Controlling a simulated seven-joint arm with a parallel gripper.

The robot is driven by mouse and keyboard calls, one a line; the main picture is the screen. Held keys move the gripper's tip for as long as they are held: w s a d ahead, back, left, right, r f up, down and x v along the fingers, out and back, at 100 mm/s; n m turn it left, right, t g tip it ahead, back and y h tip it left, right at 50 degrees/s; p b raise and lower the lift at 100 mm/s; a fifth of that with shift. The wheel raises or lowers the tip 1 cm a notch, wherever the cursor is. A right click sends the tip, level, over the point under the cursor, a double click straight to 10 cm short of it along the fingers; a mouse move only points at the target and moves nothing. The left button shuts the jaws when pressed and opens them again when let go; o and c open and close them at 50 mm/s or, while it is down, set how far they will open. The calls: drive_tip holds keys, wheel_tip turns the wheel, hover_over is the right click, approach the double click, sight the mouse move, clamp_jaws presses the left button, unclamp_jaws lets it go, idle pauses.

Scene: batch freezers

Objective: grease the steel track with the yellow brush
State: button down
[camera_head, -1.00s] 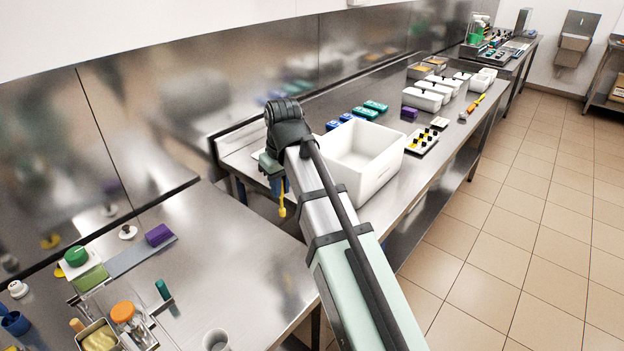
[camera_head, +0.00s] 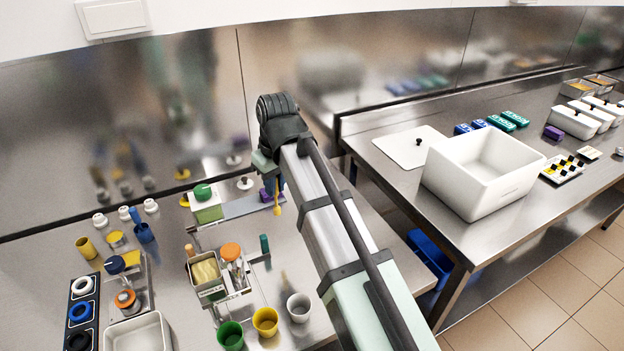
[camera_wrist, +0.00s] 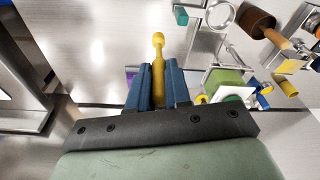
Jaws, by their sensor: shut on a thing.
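My gripper (camera_head: 277,188) is shut on the yellow brush (camera_head: 278,209), which hangs down from the fingers in the head view. In the wrist view, the brush (camera_wrist: 158,62) sticks out between the two blue fingers (camera_wrist: 158,85), its rounded end in the open. A flat grey strip, seemingly the steel track (camera_head: 238,209), lies on the left steel table, with a purple block (camera_head: 268,195) at its right end. The brush overlaps the area just right of the strip in the picture; I cannot tell its height or any contact.
A large white tub (camera_head: 480,180) stands on the right table.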

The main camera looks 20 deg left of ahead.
drive_tip(key=s+a+r+n, duration=0.1)
drive_tip(key=s+a+n, duration=0.2)
drive_tip(key=s+a, duration=1.1)
drive_tip(key=s+a+n, duration=0.3)
drive_tip(key=s+a, duration=0.9)
drive_tip(key=a, duration=0.4)
drive_tip(key=a+f+n+g, duration=0.1)
drive_tip(key=a+f+n, duration=0.1)
drive_tip(key=a, duration=0.6)
drive_tip(key=shift+w+n, duration=0.4)
drive_tip(key=shift+n, duration=0.2)
